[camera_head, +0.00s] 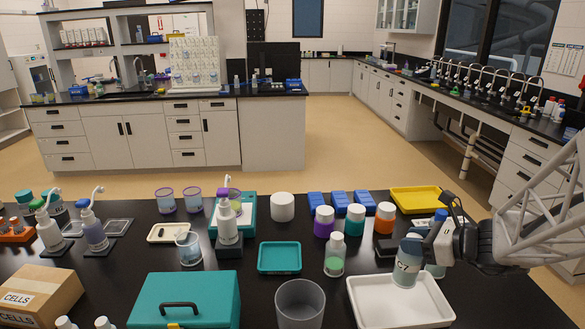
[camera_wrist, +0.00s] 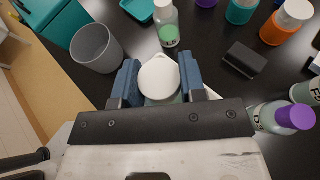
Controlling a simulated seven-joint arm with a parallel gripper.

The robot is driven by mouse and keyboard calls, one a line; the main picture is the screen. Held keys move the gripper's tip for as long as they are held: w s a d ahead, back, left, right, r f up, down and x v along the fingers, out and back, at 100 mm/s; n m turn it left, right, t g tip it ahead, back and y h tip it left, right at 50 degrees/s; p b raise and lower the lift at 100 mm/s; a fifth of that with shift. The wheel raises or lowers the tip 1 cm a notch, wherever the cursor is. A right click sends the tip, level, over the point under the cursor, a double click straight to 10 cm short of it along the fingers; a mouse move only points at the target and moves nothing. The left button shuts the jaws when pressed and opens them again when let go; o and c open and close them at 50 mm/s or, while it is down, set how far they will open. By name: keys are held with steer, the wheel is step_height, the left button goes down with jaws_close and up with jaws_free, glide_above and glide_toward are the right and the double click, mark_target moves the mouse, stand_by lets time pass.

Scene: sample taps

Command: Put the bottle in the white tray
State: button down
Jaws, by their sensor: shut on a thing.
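My gripper (camera_head: 424,232) is shut on a grey-blue labelled bottle (camera_head: 405,270), with one blue finger on each side of it. In the wrist view the bottle's round white cap (camera_wrist: 159,78) shows between the fingertips (camera_wrist: 160,88). The bottle looks upright and is over the back part of the white tray (camera_head: 378,312). I cannot tell whether its base touches the tray floor. The rest of the visible tray is empty. In the wrist view my gripper and the bottle hide most of the tray.
A grey beaker (camera_head: 300,302) stands left of the tray. A clear bottle with green liquid (camera_head: 334,256) is behind it to the left. Purple, teal and orange jars (camera_head: 384,218) stand farther back. A purple-capped bottle (camera_wrist: 296,116) is close to my gripper in the wrist view.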

mark_target(406, 269)
steer(key=shift+f, duration=0.55)
steer(key=shift+f, duration=2.1)
steer(key=shift+f, duration=2)
steer(key=c, duration=0.7)
jaws_free()
